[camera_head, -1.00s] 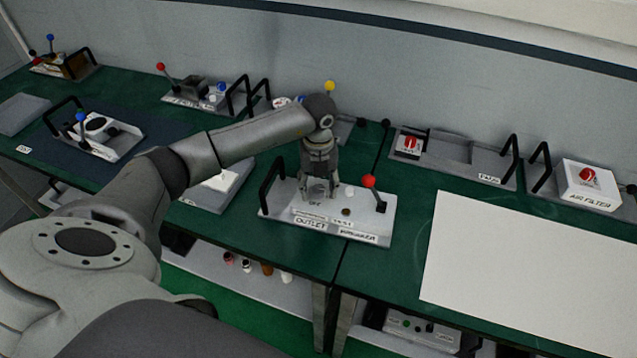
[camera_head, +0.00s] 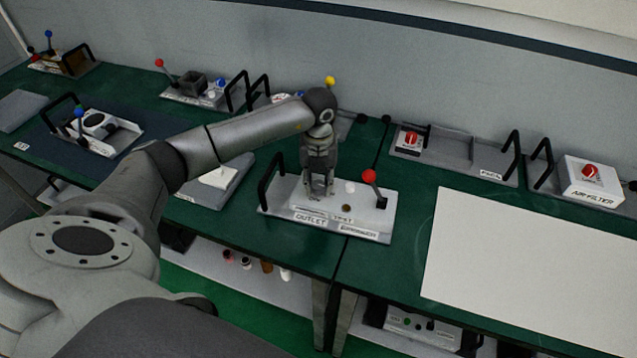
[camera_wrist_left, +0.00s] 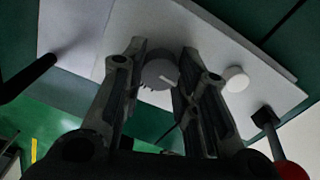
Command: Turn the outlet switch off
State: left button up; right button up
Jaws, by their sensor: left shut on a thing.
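The outlet box (camera_head: 355,222) is a white panel with a black handle at its left and a red-ball lever (camera_head: 369,177) at its right. My left gripper (camera_head: 319,194) points down over the left part of the panel. In the left wrist view, a round grey knob, the outlet switch (camera_wrist_left: 160,73), sits between the two fingers of the left gripper (camera_wrist_left: 162,52), which are shut on it. In the head view the fingers hide the knob. A white round button (camera_wrist_left: 237,80) lies to the right of the fingers. My right gripper is not in view.
The black handle (camera_head: 270,182) stands close to the left of my gripper. Green table shows around the outlet panel.

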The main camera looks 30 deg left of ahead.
aim_at(318, 185)
pick_arm(q)
jog(key=m+b, duration=0.3)
jog(key=m, duration=0.1)
jog(key=shift+f+b, duration=0.15)
jog(key=shift+b, duration=0.2)
jog(key=m+b, duration=0.3)
jog(key=m, duration=0.1)
jog(key=shift+m+b, duration=0.3)
jog(key=shift+m, duration=0.1)
jog(key=m+b, duration=0.3)
jog(key=m, duration=0.1)
jog(key=shift+m, duration=0.3)
jog(key=shift+m+b, duration=0.8)
jog(key=shift+m, duration=0.8)
jog(key=shift+r, duration=0.2)
jog(key=o, duration=1.1)
jog(key=shift+c, duration=0.2)
notch_tip(318, 185, up, 12)
